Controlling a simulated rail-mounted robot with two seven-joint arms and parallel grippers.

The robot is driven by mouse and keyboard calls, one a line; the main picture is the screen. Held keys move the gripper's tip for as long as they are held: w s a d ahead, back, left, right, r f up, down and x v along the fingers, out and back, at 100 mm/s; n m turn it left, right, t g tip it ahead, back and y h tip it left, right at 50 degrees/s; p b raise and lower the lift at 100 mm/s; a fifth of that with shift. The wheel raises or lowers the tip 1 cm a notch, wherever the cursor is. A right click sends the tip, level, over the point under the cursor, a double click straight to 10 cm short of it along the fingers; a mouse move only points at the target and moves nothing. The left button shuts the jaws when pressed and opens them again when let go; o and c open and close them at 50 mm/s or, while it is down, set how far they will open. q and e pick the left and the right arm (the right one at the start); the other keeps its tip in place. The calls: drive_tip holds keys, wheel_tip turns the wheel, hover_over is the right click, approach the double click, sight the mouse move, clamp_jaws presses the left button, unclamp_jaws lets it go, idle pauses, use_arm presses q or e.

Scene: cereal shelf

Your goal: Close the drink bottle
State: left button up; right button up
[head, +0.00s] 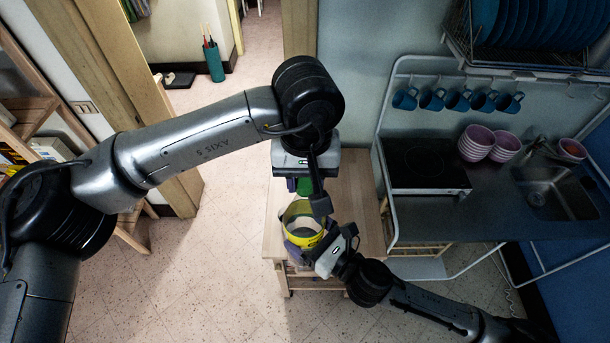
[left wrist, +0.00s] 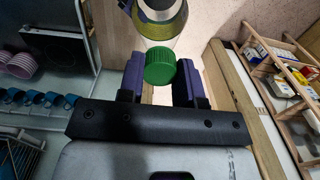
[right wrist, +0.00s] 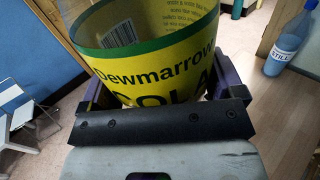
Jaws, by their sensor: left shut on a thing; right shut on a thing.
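The drink bottle is clear with a yellow and green label reading "Dewmarrow COLA" (right wrist: 155,75). It stands near the middle of the head view (head: 300,218) and shows at the top of the left wrist view (left wrist: 160,22). My right gripper (head: 308,247) is shut around its labelled body. The green ribbed cap (left wrist: 160,66) is between the purple fingers of my left gripper (left wrist: 160,80), which is shut on it. In the head view the cap (head: 304,186) is partly hidden by my left arm. I cannot tell whether the cap touches the bottle's neck.
A wooden table (head: 355,195) is under the bottle. A kitchen unit with a sink (head: 550,190) and purple bowls (head: 488,142) stands right. Blue mugs (head: 458,101) hang behind it. A blue bottle (right wrist: 286,45) stands apart. Shelves (head: 30,115) stand left.

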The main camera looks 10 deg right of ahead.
use_arm(q)
drive_tip(key=shift+m, duration=1)
drive_tip(key=o, duration=1)
drive_tip(key=shift+r, duration=0.1)
drive_tip(key=shift+r, duration=2.15)
